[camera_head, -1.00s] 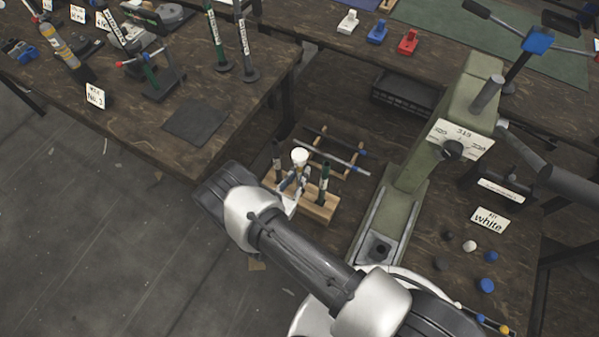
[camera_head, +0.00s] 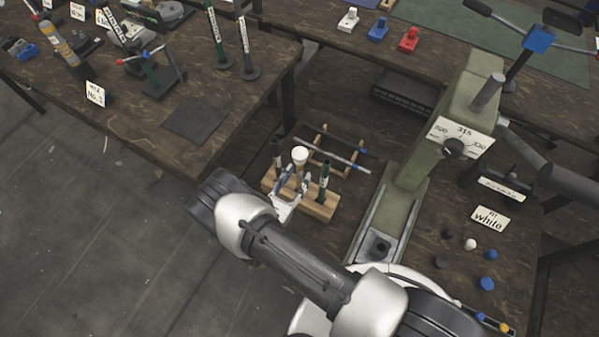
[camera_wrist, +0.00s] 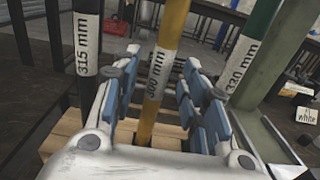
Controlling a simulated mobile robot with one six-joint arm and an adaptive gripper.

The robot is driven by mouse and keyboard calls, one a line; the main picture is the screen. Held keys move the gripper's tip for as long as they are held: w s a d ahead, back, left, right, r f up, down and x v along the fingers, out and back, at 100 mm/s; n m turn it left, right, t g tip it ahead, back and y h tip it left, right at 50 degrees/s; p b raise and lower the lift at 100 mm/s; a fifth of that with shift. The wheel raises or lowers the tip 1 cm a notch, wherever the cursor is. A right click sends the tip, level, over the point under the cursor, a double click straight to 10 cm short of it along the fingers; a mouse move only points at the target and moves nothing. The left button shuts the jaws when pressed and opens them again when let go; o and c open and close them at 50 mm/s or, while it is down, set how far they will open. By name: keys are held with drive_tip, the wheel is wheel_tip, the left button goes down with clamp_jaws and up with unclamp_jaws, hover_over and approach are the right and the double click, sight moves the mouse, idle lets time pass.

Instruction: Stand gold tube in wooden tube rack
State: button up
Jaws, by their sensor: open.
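The gold tube (camera_wrist: 165,50), labelled 300 mm, stands upright in the wooden tube rack (camera_wrist: 65,140), between a black tube (camera_wrist: 85,50) labelled 315 mm and a green-topped tube (camera_wrist: 250,50) labelled 330 mm. My gripper (camera_wrist: 160,72) is open, with its blue-padded fingers on either side of the gold tube and gaps visible at both sides. In the head view the wooden rack (camera_head: 318,207) sits on the low table; my gripper (camera_head: 293,187) reaches it from the lower left and partly hides the gold tube. A white round top (camera_head: 300,154) shows above it.
A green press (camera_head: 405,190) with a 315 scale stands right of the rack. A frame with a rod (camera_head: 335,155) lies behind the rack.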

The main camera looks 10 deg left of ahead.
drive_tip(key=v, duration=0.9)
drive_tip(key=shift+s, duration=0.35)
drive_tip(key=shift+a, duration=0.15)
